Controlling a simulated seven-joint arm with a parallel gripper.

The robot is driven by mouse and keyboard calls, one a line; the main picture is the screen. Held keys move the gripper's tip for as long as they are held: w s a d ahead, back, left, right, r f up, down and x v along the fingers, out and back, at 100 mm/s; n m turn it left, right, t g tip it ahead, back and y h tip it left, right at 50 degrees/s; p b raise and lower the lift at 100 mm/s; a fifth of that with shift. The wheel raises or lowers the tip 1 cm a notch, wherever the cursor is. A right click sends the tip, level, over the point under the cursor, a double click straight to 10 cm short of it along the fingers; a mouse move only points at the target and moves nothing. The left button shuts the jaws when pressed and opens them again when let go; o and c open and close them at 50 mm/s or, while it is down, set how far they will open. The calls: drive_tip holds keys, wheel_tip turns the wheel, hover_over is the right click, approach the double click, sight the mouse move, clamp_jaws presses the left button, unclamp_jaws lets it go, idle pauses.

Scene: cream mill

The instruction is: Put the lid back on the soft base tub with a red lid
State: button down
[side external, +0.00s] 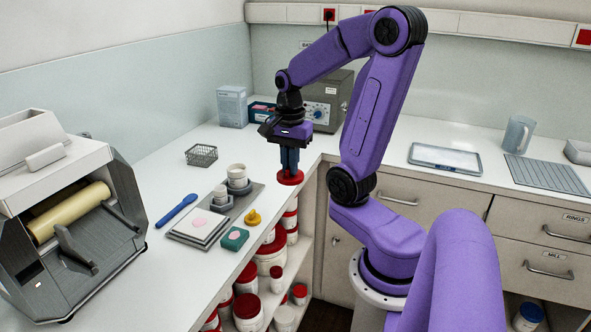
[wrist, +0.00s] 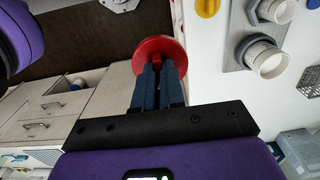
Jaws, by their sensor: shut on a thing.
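My gripper (side external: 289,170) points down and is shut on a red round lid (side external: 291,178), held at the inner edge of the counter. In the wrist view, the lid (wrist: 146,50) sits at the tips of the blue fingers (wrist: 160,68), overlapping the counter edge and the floor beyond. A larger white pot (side external: 237,172) and a smaller white pot (side external: 221,192) stand to its left on a grey tray. They look open in the wrist view (wrist: 262,52). Several red-lidded white tubs (side external: 270,258) stand on shelves below. I cannot tell which container is the soft base tub.
The grey tray (side external: 246,204) lies left of my gripper, with a yellow piece (side external: 253,217) and teal block (side external: 235,238) nearby. A blue spatula (side external: 176,211), wire basket (side external: 201,155) and roller mill (side external: 75,215) are farther left. A grey device (side external: 323,102) stands behind.

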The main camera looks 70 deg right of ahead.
drive_tip(key=w+d, duration=0.4)
drive_tip(key=w, duration=0.6)
drive_tip(key=w+d, duration=0.4)
drive_tip(key=w, duration=0.7)
drive_tip(key=shift+s+a+f, duration=0.1)
drive_tip(key=shift+a+f, duration=0.05)
drive_tip(key=shift+f, duration=2.35)
drive_tip(key=shift+f, duration=0.7)
drive_tip(key=c, duration=0.7)
unclamp_jaws()
drive_tip(key=shift+r, duration=2.3)
drive_tip(key=shift+c, duration=0.2)
